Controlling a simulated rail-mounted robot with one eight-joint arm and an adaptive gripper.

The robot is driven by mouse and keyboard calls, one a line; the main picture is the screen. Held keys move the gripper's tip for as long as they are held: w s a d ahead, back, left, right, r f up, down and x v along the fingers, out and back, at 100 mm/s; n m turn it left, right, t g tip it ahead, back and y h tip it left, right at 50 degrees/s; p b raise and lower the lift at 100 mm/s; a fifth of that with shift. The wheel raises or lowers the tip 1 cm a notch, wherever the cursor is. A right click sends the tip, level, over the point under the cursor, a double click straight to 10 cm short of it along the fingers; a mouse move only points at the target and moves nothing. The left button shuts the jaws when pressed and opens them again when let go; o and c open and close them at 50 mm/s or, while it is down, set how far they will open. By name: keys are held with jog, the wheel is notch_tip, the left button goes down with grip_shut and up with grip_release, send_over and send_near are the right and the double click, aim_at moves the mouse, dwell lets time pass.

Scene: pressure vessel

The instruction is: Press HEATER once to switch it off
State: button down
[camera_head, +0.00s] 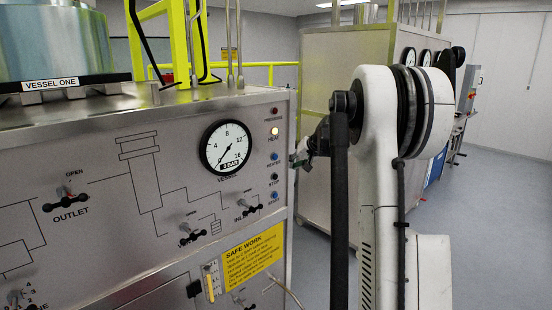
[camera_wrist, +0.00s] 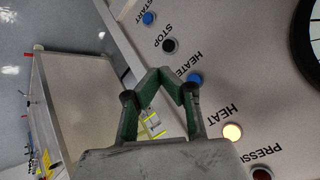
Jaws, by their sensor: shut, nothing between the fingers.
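The blue HEATER button (camera_head: 274,156) is on the right edge of the steel panel in the head view, below the HEAT lamp (camera_head: 275,131), which glows yellow. In the wrist view the HEATER button (camera_wrist: 195,79) is just right of my fingertips, and the lit HEAT lamp (camera_wrist: 232,132) is lower right. My gripper (camera_head: 293,161) is shut and empty, close to the right of the button in the head view. In the wrist view its green-lined fingers (camera_wrist: 160,72) meet at the tips. I cannot tell whether the tips touch the panel or button.
The black STOP button (camera_wrist: 170,45) and blue START button (camera_wrist: 148,18) are close to the HEATER button in the wrist view. A red PRESSURE lamp (camera_head: 274,111) is above HEAT. A round gauge (camera_head: 227,147) is to the left. Open floor (camera_head: 485,215) lies to the right.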

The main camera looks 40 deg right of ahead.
jog(key=shift+w+a+p, duration=0.15)
jog(key=shift+w+a, duration=0.05)
jog(key=shift+w, duration=1.5)
jog(key=shift+w+a+p, duration=0.15)
jog(key=shift+w, duration=1.55)
jog(key=shift+w, duration=0.45)
jog(key=shift+w, duration=0.4)
jog(key=shift+s, duration=0.1)
jog(key=shift+s+b, duration=0.5)
jog(key=shift+s, duration=0.25)
jog(key=shift+s, duration=0.1)
jog(key=s, duration=0.3)
jog(key=s+b, duration=0.1)
jog(key=shift+s+d, duration=0.25)
jog(key=shift+s, duration=0.15)
